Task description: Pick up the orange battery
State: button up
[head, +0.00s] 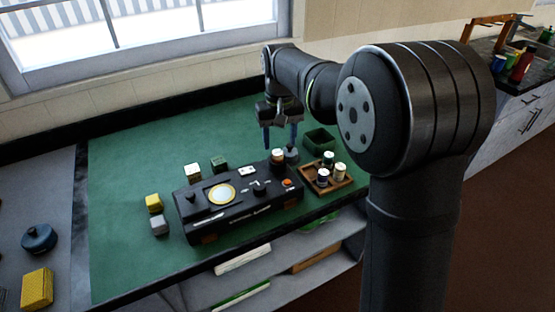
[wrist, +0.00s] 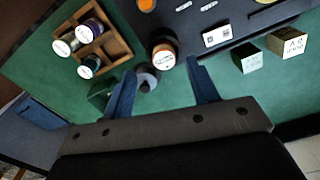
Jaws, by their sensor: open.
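The orange battery (head: 278,157) is a short upright cylinder with a white top, at the far right corner of the black device (head: 235,207). I cannot tell whether it stands on the device or just behind it. In the wrist view the battery (wrist: 163,54) shows its white labelled top and copper-orange side. My gripper (head: 280,137) points down above it with blue fingers apart. In the wrist view my gripper (wrist: 163,70) is open and empty, with the battery just beyond and between the fingertips.
A grey rounded object (head: 292,154) stands close beside the battery. A wooden tray (head: 345,184) with several batteries is to the right, a green open box (head: 320,139) behind it. Small blocks (head: 191,171) stand behind the device.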

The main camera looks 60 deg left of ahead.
aim_at(278, 153)
jog(key=f, duration=0.4)
jog(key=shift+s+a, duration=0.2)
jog(key=c, duration=1.1)
jog(key=shift+c, duration=0.2)
